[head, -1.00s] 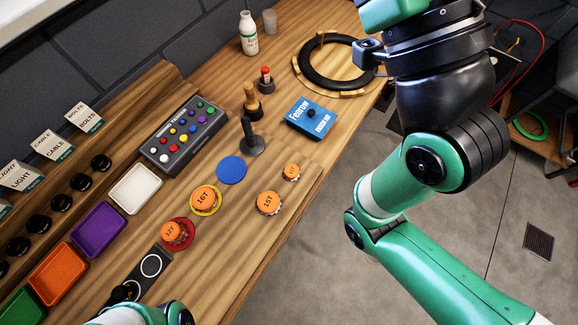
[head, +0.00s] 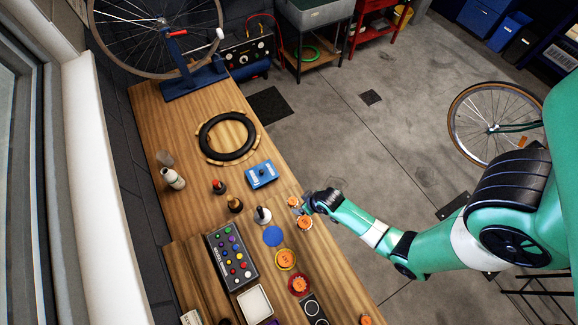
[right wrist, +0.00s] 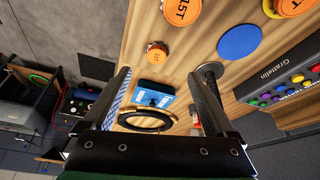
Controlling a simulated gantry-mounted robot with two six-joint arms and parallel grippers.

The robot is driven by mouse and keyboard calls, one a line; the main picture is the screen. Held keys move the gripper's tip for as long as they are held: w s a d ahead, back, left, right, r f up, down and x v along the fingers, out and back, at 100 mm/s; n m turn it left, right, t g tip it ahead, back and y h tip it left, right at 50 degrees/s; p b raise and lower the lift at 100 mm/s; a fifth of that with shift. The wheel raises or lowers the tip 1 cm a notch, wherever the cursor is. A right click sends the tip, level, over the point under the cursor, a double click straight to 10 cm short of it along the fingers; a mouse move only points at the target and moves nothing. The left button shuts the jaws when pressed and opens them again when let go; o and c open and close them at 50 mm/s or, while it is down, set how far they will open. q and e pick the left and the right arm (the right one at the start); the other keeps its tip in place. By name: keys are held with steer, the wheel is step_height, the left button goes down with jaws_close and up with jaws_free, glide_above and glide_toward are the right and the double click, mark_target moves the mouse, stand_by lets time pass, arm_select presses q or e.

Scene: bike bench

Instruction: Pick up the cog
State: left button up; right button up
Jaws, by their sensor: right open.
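Several orange cogs lie on the wooden bench. A small cog (head: 293,202) and the 15T cog (head: 305,223) are near the bench's right edge. Another cog (head: 286,259) sits on a yellow disc, and one (head: 299,285) sits on a red disc. My right gripper (head: 303,207) is open beside the small cog and the 15T cog. In the right wrist view, the small cog (right wrist: 157,53) shows beyond the empty gap between the fingers (right wrist: 160,75). The 15T cog (right wrist: 181,10) is at the top edge there. My left gripper is out of view.
A button panel (head: 232,257) and a white tray (head: 255,304) lie lower left. A black ring (head: 227,137) lies farther back.

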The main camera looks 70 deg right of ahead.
steer(key=r, duration=0.1)
steer(key=b, duration=0.6)
glide_above(293, 201)
steer(key=s+a, duration=0.2)
steer(key=s, duration=0.1)
step_height(293, 201, down, 6)
steer(key=shift+w+d+f, duration=0.1)
steer(key=shift+w+d, duration=0.05)
steer(key=shift+w+f, duration=0.15)
steer(key=b+x, duration=0.4)
steer(key=x, duration=0.1)
steer(key=shift+w+d, duration=0.15)
steer(key=shift+d, duration=0.2)
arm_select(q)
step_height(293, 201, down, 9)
arm_select(e)
steer(key=shift+r, duration=0.2)
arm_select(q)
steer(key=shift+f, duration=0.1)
arm_select(e)
steer(key=shift+c, duration=0.3)
jaws_close()
